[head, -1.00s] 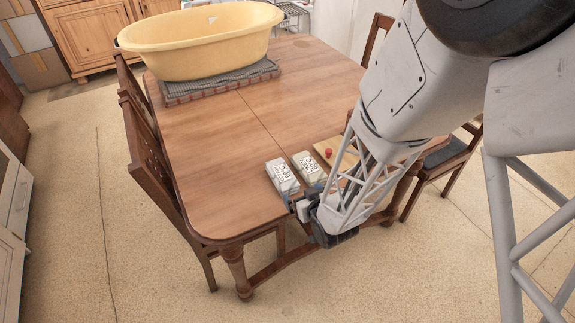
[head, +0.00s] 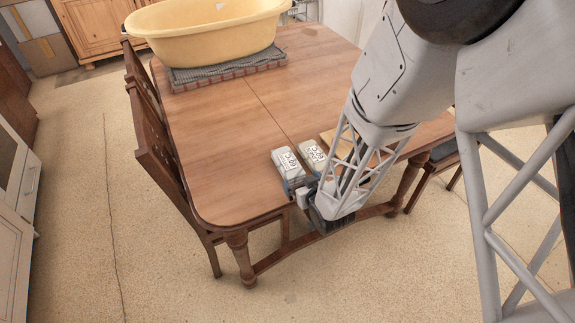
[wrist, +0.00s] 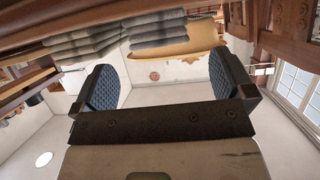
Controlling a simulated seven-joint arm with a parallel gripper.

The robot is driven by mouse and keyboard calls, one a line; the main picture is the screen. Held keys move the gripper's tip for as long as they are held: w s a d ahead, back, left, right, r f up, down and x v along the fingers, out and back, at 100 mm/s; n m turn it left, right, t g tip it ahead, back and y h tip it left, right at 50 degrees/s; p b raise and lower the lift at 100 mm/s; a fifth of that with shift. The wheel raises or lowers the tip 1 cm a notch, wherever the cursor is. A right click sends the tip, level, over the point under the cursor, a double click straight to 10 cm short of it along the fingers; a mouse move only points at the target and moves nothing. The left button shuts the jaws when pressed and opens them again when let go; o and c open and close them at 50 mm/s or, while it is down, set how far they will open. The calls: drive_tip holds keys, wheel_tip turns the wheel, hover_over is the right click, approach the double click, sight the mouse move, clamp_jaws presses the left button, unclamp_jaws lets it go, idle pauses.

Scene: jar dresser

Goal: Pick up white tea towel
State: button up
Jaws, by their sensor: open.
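Two small whitish folded stacks with dark lettering on top lie side by side near the table's front edge: a left one (head: 288,164) and a right one (head: 312,156). They look like folded cloths; which is the white tea towel I cannot tell. The wrist view, upside down, shows a grey layered stack (wrist: 85,42) and a lighter one (wrist: 158,28). My gripper (head: 304,195) is at the table edge, just in front of the left stack. Its two blue-padded fingers (wrist: 165,78) are wide apart with nothing between them. Whether a finger touches a stack is unclear.
A yellow tub (head: 205,35) stands on a grey mat (head: 225,67) at the back of the table (head: 215,130). A wooden board (head: 345,140) lies right of the stacks, partly behind my arm. Chairs (head: 165,150) flank the table. The table's middle is clear.

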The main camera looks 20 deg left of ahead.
sight(295, 175)
drive_tip(key=shift+w+a, duration=0.15)
idle(0.3)
drive_tip(key=shift+x, duration=2.45)
drive_tip(key=shift+c, duration=0.3)
drive_tip(key=c, duration=0.9)
drive_tip(key=shift+r, duration=0.15)
drive_tip(key=shift+r, duration=1.65)
drive_tip(key=s+d, duration=0.3)
drive_tip(key=s, duration=0.1)
drive_tip(key=s+d+r, duration=0.1)
drive_tip(key=s+d, duration=0.1)
drive_tip(key=s, duration=0.3)
drive_tip(key=s+d, duration=0.3)
drive_tip(key=s, duration=0.1)
drive_tip(key=shift+s+d+r, duration=0.15)
drive_tip(key=shift+s+d, duration=0.1)
drive_tip(key=shift+d, duration=0.05)
